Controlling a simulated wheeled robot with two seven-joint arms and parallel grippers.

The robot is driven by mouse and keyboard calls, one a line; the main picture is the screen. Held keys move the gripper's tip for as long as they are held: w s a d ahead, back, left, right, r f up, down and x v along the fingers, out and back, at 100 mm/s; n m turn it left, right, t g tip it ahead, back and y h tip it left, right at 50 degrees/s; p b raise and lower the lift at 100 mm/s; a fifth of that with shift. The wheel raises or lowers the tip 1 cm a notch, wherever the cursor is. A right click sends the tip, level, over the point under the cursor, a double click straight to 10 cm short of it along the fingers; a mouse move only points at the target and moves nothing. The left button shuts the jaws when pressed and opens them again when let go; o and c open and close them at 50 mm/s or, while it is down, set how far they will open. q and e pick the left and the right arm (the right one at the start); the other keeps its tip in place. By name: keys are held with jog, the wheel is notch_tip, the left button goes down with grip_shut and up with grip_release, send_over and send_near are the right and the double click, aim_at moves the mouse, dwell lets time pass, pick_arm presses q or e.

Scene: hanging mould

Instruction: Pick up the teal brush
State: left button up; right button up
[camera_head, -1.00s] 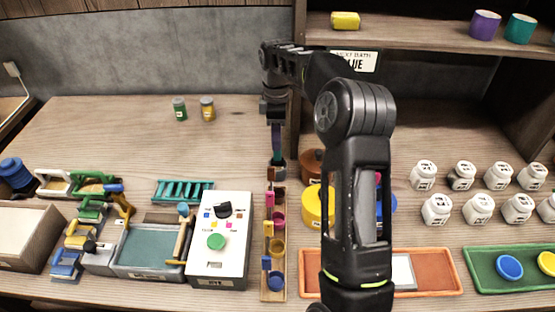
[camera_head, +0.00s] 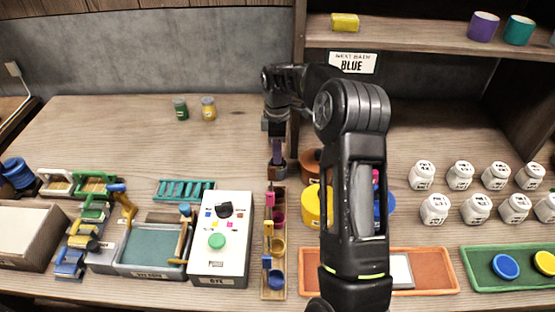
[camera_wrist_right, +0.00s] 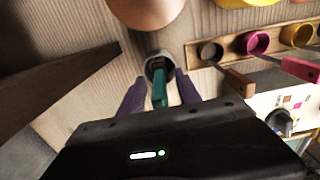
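The teal brush (camera_wrist_right: 159,88) stands in a small dark grey cup (camera_wrist_right: 157,64), seen in the right wrist view. Its teal handle points toward my right gripper (camera_wrist_right: 158,88). The purple fingers are apart, one on each side of the handle, with a gap showing on both sides. In the head view my right gripper (camera_head: 277,158) reaches down over the dark grey cup (camera_head: 277,170), and the brush is hidden there. My left gripper is not in view.
A wooden rack (camera_head: 273,292) of coloured cups and brushes stands just in front. A white control box (camera_head: 220,268) is left of it. A yellow jar (camera_head: 312,206) and a brown jar (camera_head: 308,162) stand close on the right. The table behind left is mostly clear.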

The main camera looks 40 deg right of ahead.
jog(key=shift+c, duration=0.6)
grip_shut()
